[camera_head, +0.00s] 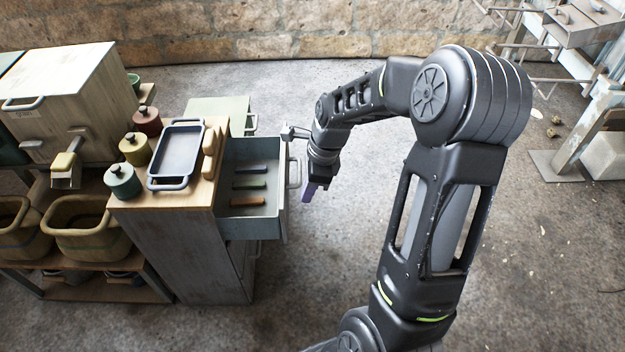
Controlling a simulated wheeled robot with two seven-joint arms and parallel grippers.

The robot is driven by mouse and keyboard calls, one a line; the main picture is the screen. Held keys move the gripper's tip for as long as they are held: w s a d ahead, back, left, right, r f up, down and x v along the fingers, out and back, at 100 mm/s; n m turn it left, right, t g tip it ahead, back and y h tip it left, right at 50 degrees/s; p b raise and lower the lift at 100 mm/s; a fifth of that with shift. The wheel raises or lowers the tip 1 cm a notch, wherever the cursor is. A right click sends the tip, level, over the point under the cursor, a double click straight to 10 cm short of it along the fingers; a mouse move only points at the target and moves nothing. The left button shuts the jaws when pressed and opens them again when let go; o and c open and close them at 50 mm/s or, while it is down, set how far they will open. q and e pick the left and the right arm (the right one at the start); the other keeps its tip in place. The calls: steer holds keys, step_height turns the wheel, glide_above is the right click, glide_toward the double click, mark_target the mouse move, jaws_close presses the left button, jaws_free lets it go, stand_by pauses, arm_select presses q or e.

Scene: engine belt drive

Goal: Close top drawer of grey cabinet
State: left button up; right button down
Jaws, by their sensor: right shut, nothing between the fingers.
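The grey cabinet (190,262) stands left of centre with a wooden top. Its top drawer (262,226) is pulled out to the right, and several coloured bars lie inside it. The drawer's front carries a pale handle (295,172). My right gripper (307,198) is shut and empty, pointing down just right of the drawer front. It appears close to the handle; whether it touches cannot be told. My left gripper is not in view.
A dark tray (177,152) and several lidded pots (122,181) stand on the cabinet top. A shelf with baskets (84,228) is at the left. A metal stand (575,120) is at the far right. The floor right of the drawer is clear.

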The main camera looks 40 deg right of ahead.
steer(key=w+a, duration=0.2)
steer(key=a, duration=0.1)
steer(key=shift+w+r, duration=0.1)
steer(key=shift+w, duration=0.2)
steer(key=shift+a, duration=0.1)
